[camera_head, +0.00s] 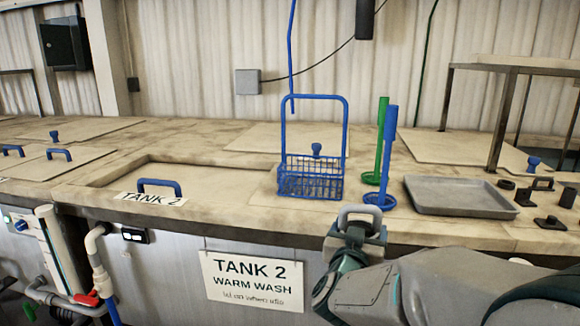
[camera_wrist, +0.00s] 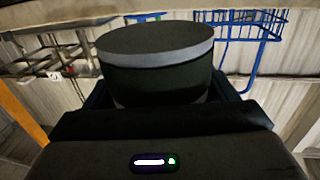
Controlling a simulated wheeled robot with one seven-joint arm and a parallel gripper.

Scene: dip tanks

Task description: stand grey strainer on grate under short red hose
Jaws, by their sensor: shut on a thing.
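My gripper (camera_head: 352,238) is shut on a grey, round-rimmed piece (camera_head: 360,212), which I take to be the grey strainer. It is held in front of the counter's front edge, below the blue dipper stand. In the wrist view the held piece (camera_wrist: 155,55) is large and close, with a grey rim around a dark body between the jaws. Its far side is hidden. No short red hose and no grate for it can be made out. A blue hose (camera_head: 290,55) hangs above the counter, and a green hose (camera_head: 426,65) hangs farther right.
A blue wire basket (camera_head: 312,180) stands on the counter behind my gripper. Blue (camera_head: 388,150) and green (camera_head: 381,145) upright tools, a grey tray (camera_head: 460,197) and small dark parts (camera_head: 525,197) stand to the right. The Tank 2 lid (camera_head: 225,180) lies left.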

